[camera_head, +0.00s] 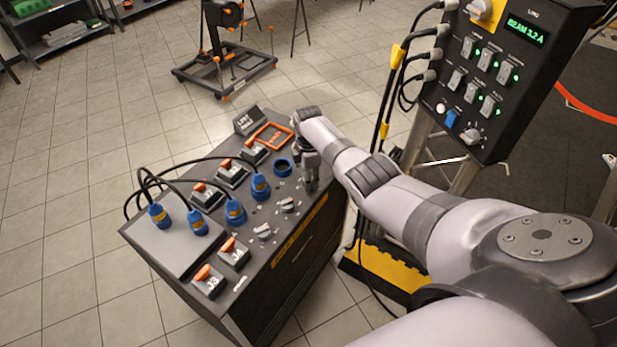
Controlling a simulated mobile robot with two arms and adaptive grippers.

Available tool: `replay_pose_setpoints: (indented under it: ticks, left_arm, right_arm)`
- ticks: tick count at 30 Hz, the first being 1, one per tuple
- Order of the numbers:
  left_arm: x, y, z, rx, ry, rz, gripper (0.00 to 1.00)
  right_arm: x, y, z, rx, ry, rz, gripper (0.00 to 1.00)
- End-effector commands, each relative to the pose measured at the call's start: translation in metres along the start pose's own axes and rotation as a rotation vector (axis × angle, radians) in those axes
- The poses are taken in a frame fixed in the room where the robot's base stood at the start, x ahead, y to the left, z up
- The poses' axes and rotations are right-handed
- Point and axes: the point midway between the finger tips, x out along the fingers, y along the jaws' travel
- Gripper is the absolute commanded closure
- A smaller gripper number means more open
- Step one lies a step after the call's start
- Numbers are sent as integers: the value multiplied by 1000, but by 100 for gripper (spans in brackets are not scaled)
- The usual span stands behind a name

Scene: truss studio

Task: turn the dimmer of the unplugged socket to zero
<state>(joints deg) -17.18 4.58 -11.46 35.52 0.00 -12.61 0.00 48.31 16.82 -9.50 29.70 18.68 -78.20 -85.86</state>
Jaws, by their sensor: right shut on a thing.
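A dark control desk (283,257) stands on the floor at centre. Its empty blue socket (282,168) is open, with no plug in it. Blue plugs (260,186) with black cables sit on the desk to the left of it. Two grey dimmer knobs, one nearer (263,231) and one farther (289,204), stand in a row along the right side. My right gripper (311,184) points down at the far end of this row, beside the empty socket, shut on the dimmer knob there. The gripper mostly hides that knob, and its setting cannot be read. My left gripper is out of view.
Orange-handled switches (234,249) line the desk, and an orange frame (271,136) lies at its back. A black panel (500,75) with switches and a green display stands on a truss at right. Cables hang between panel and desk. Tiled floor (60,220) is open at left.

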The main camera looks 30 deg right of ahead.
Motion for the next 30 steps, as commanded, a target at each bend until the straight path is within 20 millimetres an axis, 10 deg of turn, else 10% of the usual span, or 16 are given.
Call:
replay_pose_setpoints:
  ticks: [11, 12, 30]
  left_arm:
    - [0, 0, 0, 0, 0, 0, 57]
    - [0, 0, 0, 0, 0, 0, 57]
    - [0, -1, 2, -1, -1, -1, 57]
  right_arm:
    - [-1, 1, 0, -5, 1, 2, 96]
    - [-1, 1, 0, -4, 0, 2, 66]
    - [-1, 0, 0, -3, 0, 1, 48]
